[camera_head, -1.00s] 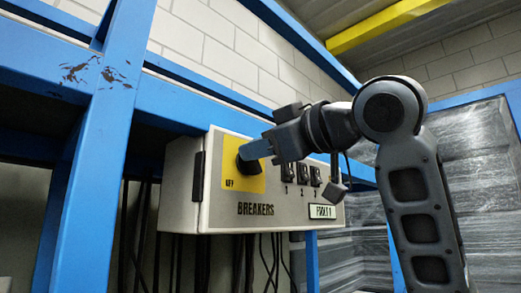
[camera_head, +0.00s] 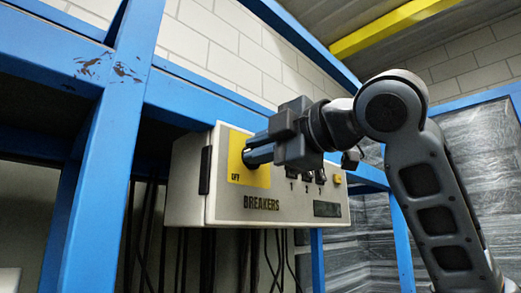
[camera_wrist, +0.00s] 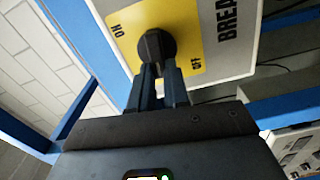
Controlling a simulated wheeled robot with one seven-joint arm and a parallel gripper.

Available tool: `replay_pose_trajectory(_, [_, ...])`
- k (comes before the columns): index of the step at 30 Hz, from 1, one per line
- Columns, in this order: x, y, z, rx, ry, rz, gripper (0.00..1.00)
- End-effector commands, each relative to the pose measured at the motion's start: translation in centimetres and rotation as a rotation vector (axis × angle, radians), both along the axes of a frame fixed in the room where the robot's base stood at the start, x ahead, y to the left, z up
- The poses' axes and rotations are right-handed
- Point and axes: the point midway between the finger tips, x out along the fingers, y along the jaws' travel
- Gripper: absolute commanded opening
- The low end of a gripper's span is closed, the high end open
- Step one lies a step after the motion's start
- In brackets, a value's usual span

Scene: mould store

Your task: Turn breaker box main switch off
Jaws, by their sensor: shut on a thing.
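The breaker box (camera_head: 225,205) is a pale box marked BREAKERS, mounted by the blue frame. Its main switch is a black rotary knob on a yellow plate (camera_head: 236,165); my gripper mostly hides the knob in the head view. In the wrist view the knob (camera_wrist: 156,46) shows at the fingertips, on the yellow plate (camera_wrist: 192,18) with ON at upper left and OFF at right. My gripper (camera_head: 250,156) reaches the knob from the right and is shut on it. Its two fingers (camera_wrist: 160,68) also show in the wrist view. The knob's exact pointing is hard to tell.
Small numbered breakers (camera_head: 306,175) sit right of the yellow plate, partly behind my gripper. A dark display (camera_head: 327,209) is at the box's lower right. Blue beams (camera_head: 98,150) stand at left, and dark cables (camera_head: 275,260) hang below the box.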

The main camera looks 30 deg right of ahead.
Motion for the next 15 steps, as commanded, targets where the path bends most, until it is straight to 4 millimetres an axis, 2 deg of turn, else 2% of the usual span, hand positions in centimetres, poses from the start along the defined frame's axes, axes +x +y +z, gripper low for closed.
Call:
replay_pose_trajectory(6, [-0.04, 0.1, -0.34, -0.096, -0.028, 0.002, 0.0])
replay_pose_trajectory(15, [-0.05, 0.12, -0.42, -0.145, -0.044, 0.003, 0.0])
